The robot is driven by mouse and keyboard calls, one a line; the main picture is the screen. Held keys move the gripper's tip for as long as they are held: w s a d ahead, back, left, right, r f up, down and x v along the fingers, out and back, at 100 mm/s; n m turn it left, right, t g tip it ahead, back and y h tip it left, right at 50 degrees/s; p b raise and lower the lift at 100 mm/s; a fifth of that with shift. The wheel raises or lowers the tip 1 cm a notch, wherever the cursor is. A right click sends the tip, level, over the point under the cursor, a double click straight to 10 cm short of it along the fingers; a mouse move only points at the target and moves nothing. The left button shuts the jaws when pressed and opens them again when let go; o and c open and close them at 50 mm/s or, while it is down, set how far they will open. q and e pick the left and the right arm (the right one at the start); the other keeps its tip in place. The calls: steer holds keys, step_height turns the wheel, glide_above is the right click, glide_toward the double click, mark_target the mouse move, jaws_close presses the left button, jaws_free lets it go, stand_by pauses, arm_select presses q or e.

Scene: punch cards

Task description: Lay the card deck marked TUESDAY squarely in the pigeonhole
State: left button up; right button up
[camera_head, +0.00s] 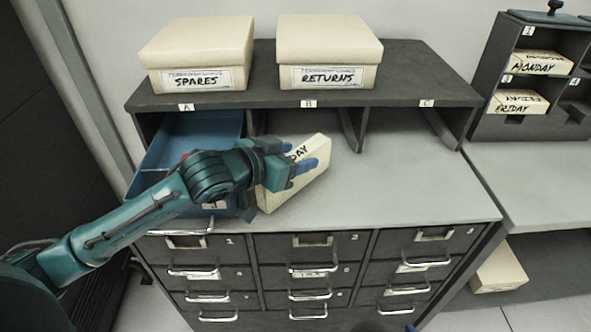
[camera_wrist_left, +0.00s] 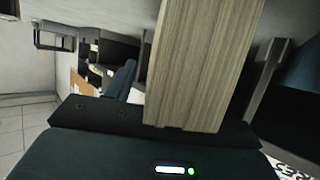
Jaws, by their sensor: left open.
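A cream card deck (camera_head: 271,199) lies tilted on the grey cabinet top in front of bay B. Only "DAY" of its marking shows; my left gripper hides the rest. My left gripper (camera_head: 305,176) is open, its blue fingertips at the deck's upper face. I cannot tell whether they touch it. In the left wrist view a striped, wood-coloured block (camera_wrist_left: 205,65), seemingly the deck's edges, fills the middle, close to the gripper. A dark pigeonhole rack (camera_head: 491,85) at the upper right holds decks marked MONDAY (camera_head: 540,64) and FRIDAY (camera_head: 518,101). My right gripper is not in view.
A blue tray (camera_head: 160,150) stands in bay A, left of the deck. Boxes marked SPARES (camera_head: 197,45) and RETURNS (camera_head: 328,45) sit on the shelf above. The cabinet top is clear at the right (camera_head: 420,190). A cream box (camera_head: 499,270) lies lower right.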

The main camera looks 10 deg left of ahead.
arm_select(q)
steer(key=shift+c, duration=0.3)
jaws_close()
steer(key=shift+r, duration=0.1)
steer(key=shift+r, duration=0.1)
